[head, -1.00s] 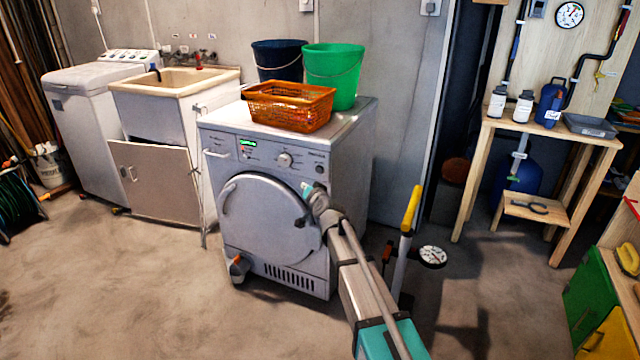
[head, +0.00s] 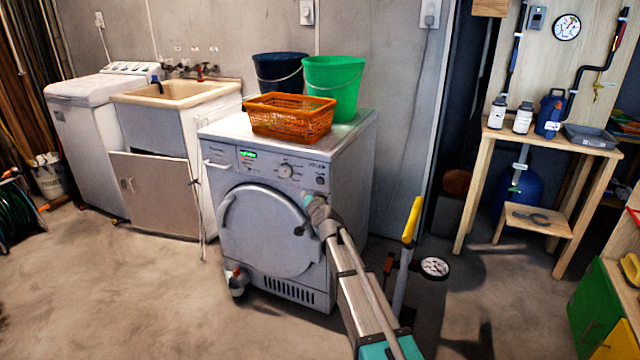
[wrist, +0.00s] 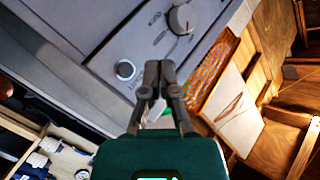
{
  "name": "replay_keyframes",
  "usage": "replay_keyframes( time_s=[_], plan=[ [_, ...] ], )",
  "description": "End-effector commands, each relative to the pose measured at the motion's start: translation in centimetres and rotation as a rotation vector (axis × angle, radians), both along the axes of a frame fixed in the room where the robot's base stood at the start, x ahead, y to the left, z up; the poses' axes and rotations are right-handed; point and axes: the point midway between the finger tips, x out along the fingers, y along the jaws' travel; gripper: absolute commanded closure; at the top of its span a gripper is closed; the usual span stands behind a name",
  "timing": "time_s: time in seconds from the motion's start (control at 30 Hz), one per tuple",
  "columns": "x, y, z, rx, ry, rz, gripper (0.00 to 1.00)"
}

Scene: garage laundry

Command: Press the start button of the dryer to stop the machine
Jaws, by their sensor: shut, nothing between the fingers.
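The grey dryer (head: 268,225) stands in the middle of the head view. Its control panel has a green-lit display (head: 248,154), a knob (head: 286,170) and a round button (head: 320,180) at the right end. In the wrist view the silver-ringed button (wrist: 125,69) is left of my fingertips and the knob (wrist: 181,18) is above them. My gripper (head: 307,199) is shut and empty, in front of the dryer just below the panel's right part. It also shows in the wrist view (wrist: 158,68), its fingertips together. I cannot tell whether they touch the dryer.
An orange basket (head: 290,118), a green bucket (head: 333,85) and a dark blue bucket (head: 279,72) stand on the dryer. A sink cabinet (head: 155,190) is to its left. A yellow-handled pump (head: 411,220) stands right of my arm.

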Motion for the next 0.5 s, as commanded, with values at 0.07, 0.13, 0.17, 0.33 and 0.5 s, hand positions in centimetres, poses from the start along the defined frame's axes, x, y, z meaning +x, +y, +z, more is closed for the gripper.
replay_keyframes(
  time_s=[0.07,0.13,0.17,0.33,0.5],
  plan=[
    [0.9,-0.3,0.0,0.001,0.000,-0.002,1.00],
    [1.6,-0.5,0.0,0.001,0.000,-0.002,1.00],
    [1.9,-0.7,0.0,0.001,0.000,-0.002,1.00],
    [3.5,-1.2,0.0,0.001,0.001,-0.001,1.00],
    [5.1,-1.9,0.0,0.001,0.000,-0.002,1.00]
  ],
)
